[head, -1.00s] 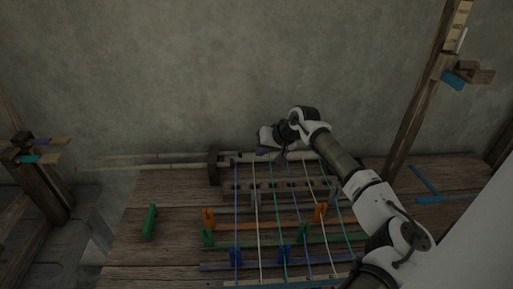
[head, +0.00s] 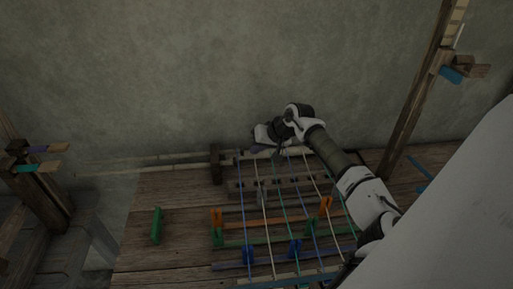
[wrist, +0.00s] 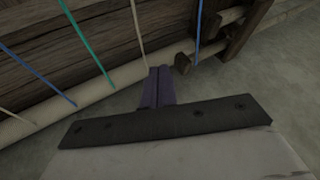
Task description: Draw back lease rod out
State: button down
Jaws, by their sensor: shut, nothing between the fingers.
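Two pale rods extend left past the dark wooden bracket (head: 215,163) at the loom's back left; the back one (head: 165,157) lies nearer the wall. In the wrist view, pale rod lengths (wrist: 232,15) run through the dark bracket (wrist: 243,32). I cannot tell which length is the back lease rod. My gripper (head: 260,140) is above the loom's back edge, right of the bracket. In the wrist view its purple fingers (wrist: 158,86) are shut and empty, near a pale round bar (wrist: 95,112) and a dark knob (wrist: 182,64). Contact is unclear.
Coloured warp threads (head: 270,205) cross the loom's wooden bed. Orange, green and blue pegs and bars stand toward the front. A green peg (head: 156,226) stands left on the boards. Wooden posts rise at left (head: 40,195) and right (head: 410,105). A bare wall (head: 150,70) is behind.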

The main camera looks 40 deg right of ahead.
aim_at(238, 152)
jog(key=shift+a, duration=0.1)
jog(key=a+b, duration=0.1)
jog(key=w+a+b, duration=0.2)
jog(key=a, duration=0.1)
jog(key=shift+w+f, duration=0.1)
jog(key=shift+w, duration=0.15)
jog(key=shift+w+a, duration=0.1)
jog(key=shift+a, duration=0.05)
